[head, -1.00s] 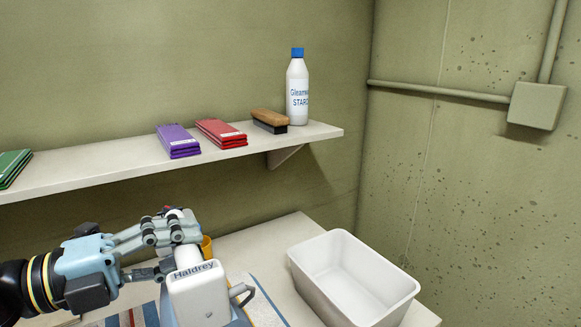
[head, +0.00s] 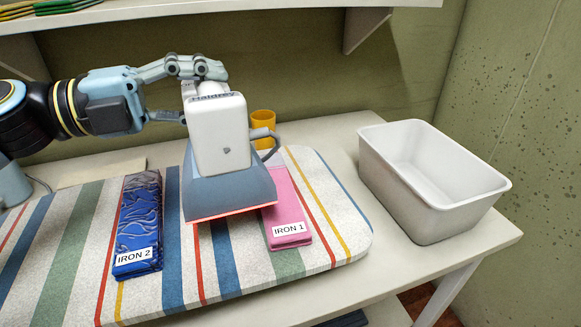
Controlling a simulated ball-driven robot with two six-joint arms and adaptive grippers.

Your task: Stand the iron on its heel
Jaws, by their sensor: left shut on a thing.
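The iron (head: 221,140) has a white body marked "Haldrey", a blue-grey flared lower part and a reddish bottom edge. Its broad end faces me, with the reddish edge down over the striped ironing pad (head: 85,215). I cannot tell whether it touches the pad or hangs just above it. My left gripper (head: 200,70) is shut on the iron at its top, behind the white body; the grasped part is mostly hidden. My right gripper is not in view.
A folded blue cloth labelled IRON 2 (head: 138,222) lies left of the iron. A folded pink cloth labelled IRON 1 (head: 285,210) lies right, partly behind it. A yellow cup (head: 263,120) stands behind. A white bin (head: 425,185) stands on the table's right.

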